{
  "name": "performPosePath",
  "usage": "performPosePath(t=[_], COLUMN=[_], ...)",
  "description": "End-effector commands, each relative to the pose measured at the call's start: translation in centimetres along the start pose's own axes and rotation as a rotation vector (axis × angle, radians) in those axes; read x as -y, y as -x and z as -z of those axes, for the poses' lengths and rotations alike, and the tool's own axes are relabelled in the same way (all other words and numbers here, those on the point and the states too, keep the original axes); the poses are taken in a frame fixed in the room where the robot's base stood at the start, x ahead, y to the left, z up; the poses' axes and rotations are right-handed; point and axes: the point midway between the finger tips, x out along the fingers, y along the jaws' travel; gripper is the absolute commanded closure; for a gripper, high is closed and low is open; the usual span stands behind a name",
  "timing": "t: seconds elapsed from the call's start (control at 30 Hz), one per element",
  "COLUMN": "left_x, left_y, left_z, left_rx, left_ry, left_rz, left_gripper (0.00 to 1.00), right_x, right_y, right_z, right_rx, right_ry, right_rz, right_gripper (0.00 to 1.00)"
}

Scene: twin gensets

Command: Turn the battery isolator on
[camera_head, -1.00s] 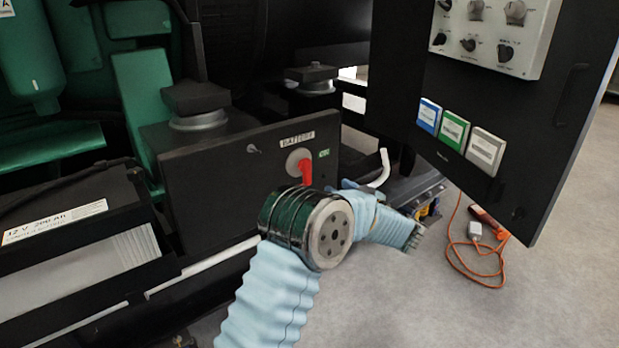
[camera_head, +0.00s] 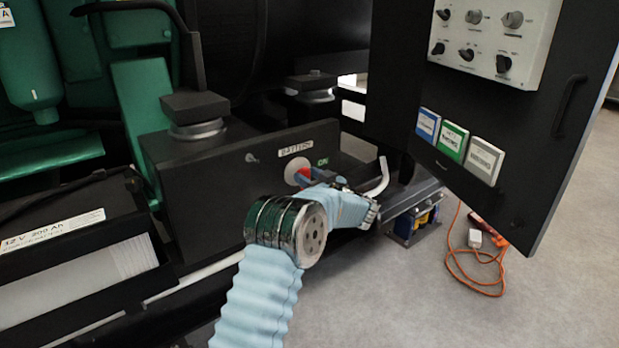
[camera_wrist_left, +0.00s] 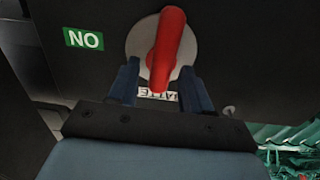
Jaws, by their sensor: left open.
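The battery isolator is a red handle (camera_head: 302,177) on a pale round disc (camera_head: 291,167), set in a dark panel under a "BATTERY" label (camera_head: 296,147). A green "ON" mark (camera_head: 322,162) is right of it. My left gripper (camera_head: 309,176) is at the isolator and hides much of the handle in the head view. In the left wrist view, which is turned over, the red handle (camera_wrist_left: 168,45) runs down between the two open fingers (camera_wrist_left: 160,72). I see a gap on each side. The green mark (camera_wrist_left: 83,38) lies left there. My right gripper is out of view.
A bent white pipe (camera_head: 379,177) stands just right of my wrist. An open dark cabinet door (camera_head: 535,150) with knobs is at the right. A battery (camera_head: 80,260) sits at lower left.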

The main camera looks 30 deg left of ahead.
Motion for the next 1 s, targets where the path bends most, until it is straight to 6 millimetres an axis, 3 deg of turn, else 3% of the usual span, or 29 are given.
performPosePath(t=[0.1,0.43,0.77,1.0], left_x=[0.0,0.0,0.0,0.1], left_y=[0.0,0.1,0.0,-0.1], left_z=[0.0,0.0,0.0,-0.2], left_rx=[0.000,-0.001,-0.001,-0.002], left_ry=[0.000,0.000,0.025,0.141], left_rz=[0.000,0.000,0.000,0.000], left_gripper=[0.51,1.00,1.00,1.00], right_x=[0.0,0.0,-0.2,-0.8], right_y=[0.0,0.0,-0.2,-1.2], right_z=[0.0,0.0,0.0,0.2], right_rx=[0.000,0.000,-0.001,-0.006], right_ry=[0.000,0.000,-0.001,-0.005], right_rz=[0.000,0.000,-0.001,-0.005], right_gripper=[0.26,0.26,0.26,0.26])
